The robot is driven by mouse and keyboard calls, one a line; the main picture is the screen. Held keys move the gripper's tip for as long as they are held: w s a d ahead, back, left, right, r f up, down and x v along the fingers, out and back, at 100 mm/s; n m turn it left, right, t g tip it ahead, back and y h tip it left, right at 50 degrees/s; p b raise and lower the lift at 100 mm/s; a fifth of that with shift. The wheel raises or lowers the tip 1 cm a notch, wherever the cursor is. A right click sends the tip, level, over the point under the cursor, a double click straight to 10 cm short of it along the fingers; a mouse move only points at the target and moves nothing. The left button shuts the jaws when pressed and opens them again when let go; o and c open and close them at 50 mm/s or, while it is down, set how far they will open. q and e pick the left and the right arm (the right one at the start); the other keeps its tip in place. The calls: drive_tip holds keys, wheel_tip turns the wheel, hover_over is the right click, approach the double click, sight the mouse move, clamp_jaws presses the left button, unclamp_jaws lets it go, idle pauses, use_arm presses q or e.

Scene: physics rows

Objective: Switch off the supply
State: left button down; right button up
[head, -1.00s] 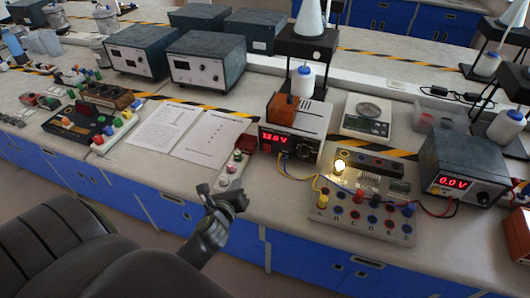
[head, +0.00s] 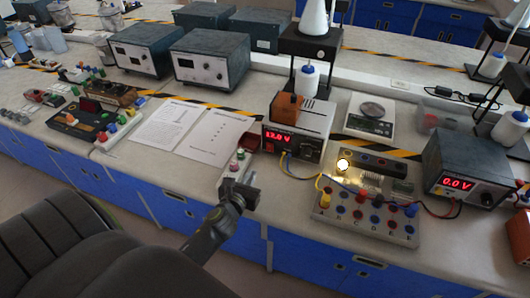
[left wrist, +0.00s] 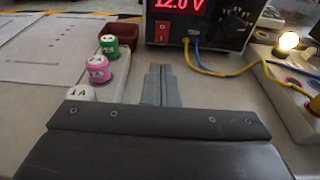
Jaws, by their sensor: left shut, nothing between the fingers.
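The lit power supply (head: 312,150) stands on the bench with a white top and an orange block on it. Its red display reads about 12 V. In the left wrist view the supply (left wrist: 222,38) is straight ahead, with a red switch (left wrist: 162,32) on its front below the display and a dark knob to the right. My left gripper (head: 246,190) is shut and empty, over the bench's front edge, short of the supply and apart from it. Its closed fingers (left wrist: 162,85) point toward the red switch. My right gripper is out of view.
A strip with coloured caps (left wrist: 97,69) lies just left of my fingers. Blue and yellow wires run from the supply to a board (head: 365,220) with a glowing bulb (head: 343,165) on the right. A second supply (head: 465,165) reads 0.0 V. Bare bench lies before the switch.

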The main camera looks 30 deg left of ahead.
sight(268, 146)
use_arm(q)
drive_tip(key=x, duration=0.4)
drive_tip(key=b+x, duration=0.1)
drive_tip(key=x, duration=0.6)
drive_tip(key=shift+w+a+r, duration=0.1)
drive_tip(key=shift+w+r, duration=0.25)
drive_tip(key=shift+w, duration=0.05)
drive_tip(key=shift+w+a+r, duration=0.1)
drive_tip(key=shift+w+a, duration=0.05)
drive_tip(key=shift+w, duration=0.35)
drive_tip(key=shift+w+a+r, duration=0.1)
drive_tip(key=shift+w+r, duration=0.15)
drive_tip(key=shift+w, duration=0.1)
drive_tip(key=shift+f, duration=0.1)
drive_tip(key=shift+s, duration=0.15)
